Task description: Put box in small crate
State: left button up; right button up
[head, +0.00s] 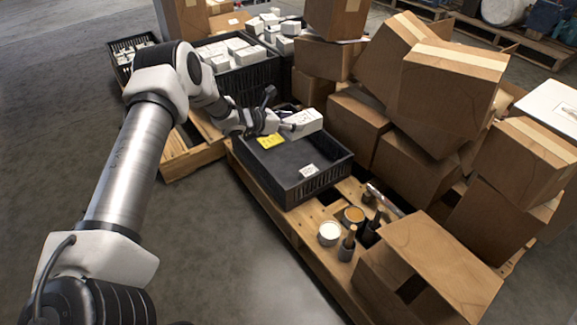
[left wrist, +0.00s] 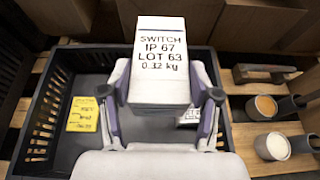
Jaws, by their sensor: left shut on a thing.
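A white box (head: 303,121) with black print is held by my left gripper (head: 284,127) above the small black crate (head: 310,189). In the left wrist view the box (left wrist: 163,75) reads "SWITCH IP 67 LOT 63 0.32 kg" and sits between both fingers of the left gripper (left wrist: 160,98). The small crate (left wrist: 40,140) lies below it with its floor partly hidden by the gripper and box. My right gripper is not in view.
The crate stands on a wooden pallet (head: 290,228). Stacked cardboard boxes (head: 440,105) crowd the right. Cans (head: 329,232) and bottles stand in front of the crate. Behind it, a larger black crate (head: 245,83) holds several white boxes. Bare floor (head: 220,250) lies to the left.

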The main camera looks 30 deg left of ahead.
pick_arm(q)
notch_tip(320, 180, down, 12)
jog(key=a+b, duration=0.1)
jog(key=b, duration=0.6)
jog(key=shift+s+a, duration=0.3)
jog(key=shift+s, duration=0.05)
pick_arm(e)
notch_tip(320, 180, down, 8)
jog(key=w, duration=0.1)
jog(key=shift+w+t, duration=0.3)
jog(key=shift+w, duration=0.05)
